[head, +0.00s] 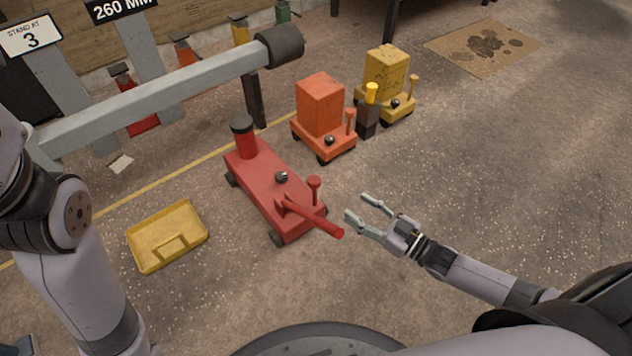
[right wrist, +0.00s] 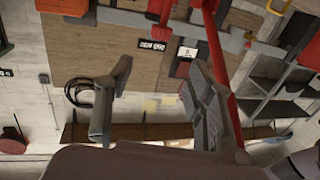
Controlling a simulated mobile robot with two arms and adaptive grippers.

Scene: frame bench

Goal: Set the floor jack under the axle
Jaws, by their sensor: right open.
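The red floor jack (head: 262,188) stands on the floor in the middle of the head view. Its round dark-topped lifting post (head: 244,140) is at the end toward the axle, and its red handle (head: 318,218) slants toward my right gripper. The grey axle (head: 165,95) runs above the floor at upper left and ends in a dark hub (head: 280,46). The jack appears in front of the axle, not beneath it. My right gripper (head: 362,208) is open and empty, just right of the handle. Its spread fingers also show in the right wrist view (right wrist: 155,95). My left gripper is out of view.
An orange jack (head: 320,105) and a yellow jack (head: 386,75) stand behind right, with a small dark post (head: 368,115) between them. A yellow tray (head: 140,248) lies left of the red jack. A stained mat (head: 455,50) lies at back right. The right floor is clear.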

